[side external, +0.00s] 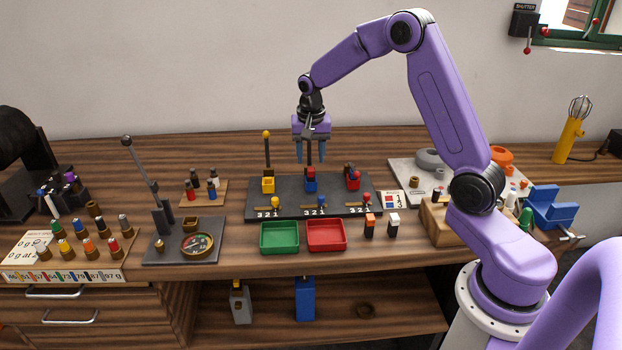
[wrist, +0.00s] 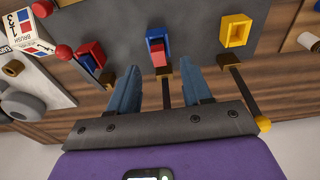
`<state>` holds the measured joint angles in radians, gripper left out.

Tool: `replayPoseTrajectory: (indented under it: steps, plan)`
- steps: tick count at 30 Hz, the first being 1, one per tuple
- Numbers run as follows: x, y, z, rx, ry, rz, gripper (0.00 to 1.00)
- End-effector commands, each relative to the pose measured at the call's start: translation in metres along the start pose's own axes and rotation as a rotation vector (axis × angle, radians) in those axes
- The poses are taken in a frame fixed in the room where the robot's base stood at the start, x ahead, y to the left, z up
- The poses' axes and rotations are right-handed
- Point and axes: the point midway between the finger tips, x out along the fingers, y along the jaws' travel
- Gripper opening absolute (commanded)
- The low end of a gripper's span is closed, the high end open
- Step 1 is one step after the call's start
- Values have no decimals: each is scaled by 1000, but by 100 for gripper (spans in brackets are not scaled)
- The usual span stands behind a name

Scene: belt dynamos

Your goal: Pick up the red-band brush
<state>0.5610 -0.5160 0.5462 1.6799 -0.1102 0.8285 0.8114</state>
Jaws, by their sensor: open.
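My gripper (side external: 311,156) is open and empty, its blue fingers pointing down above the dark board's middle station. In the wrist view the fingers (wrist: 163,72) stand apart, with a blue holder (wrist: 157,40) beyond them. A small red piece (wrist: 158,58) shows at the holder; the same blue holder (side external: 311,181) is in the side view. A dark block with an orange-red top (side external: 369,226) and a dark block with a white top (side external: 393,225) stand in front of the board. I cannot tell for sure which piece is the red-band brush.
A yellow holder (side external: 268,185) and a red holder (side external: 353,182) flank the middle one, with upright posts behind. Green (side external: 279,251) and red (side external: 326,249) trays lie in front. A printed card (side external: 392,203) stands right.

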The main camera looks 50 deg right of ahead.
Motion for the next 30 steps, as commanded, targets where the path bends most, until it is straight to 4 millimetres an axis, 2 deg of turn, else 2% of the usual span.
replayPoseTrajectory:
  steps: [10,20,24,25,30]
  plan:
    - [44,2,-2,-1,-2,3,49]
    - [50,2,-2,0,1,0,49]
    - [49,2,-2,0,0,0,3]
    - [49,2,-2,0,0,0,0]
    - [49,2,-2,0,0,0,0]
